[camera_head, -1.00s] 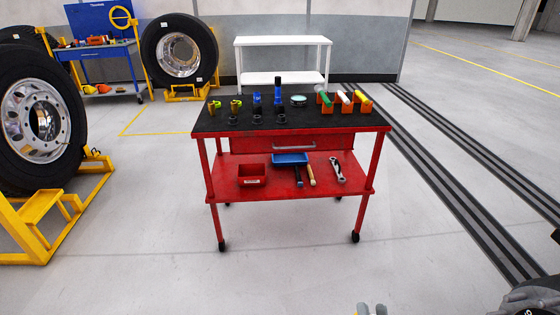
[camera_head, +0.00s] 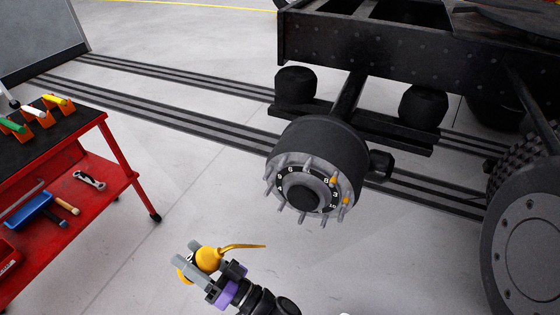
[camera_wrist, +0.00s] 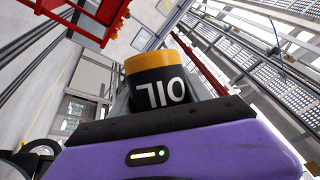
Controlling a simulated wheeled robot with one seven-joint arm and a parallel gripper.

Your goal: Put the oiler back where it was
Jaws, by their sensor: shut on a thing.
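The oiler is a yellow can (camera_head: 208,259) with a thin curved spout pointing right in the head view. My gripper (camera_head: 192,258) is shut on it and holds it in the air, low in the middle of the picture. In the wrist view the oiler (camera_wrist: 160,82) shows a yellow rim and a black body with "OIL" upside down, between my fingers. The red cart (camera_head: 100,150) stands at the left edge of the head view, apart from my gripper. Only its right part shows.
A wheel hub (camera_head: 305,190) with studs, a numbered ring and orange marks sits under a black truck frame (camera_head: 400,50). A wheel (camera_head: 525,245) stands at right. On the cart are colored tubes in orange holders (camera_head: 42,117) and lower-shelf tools. Floor between cart and hub is clear.

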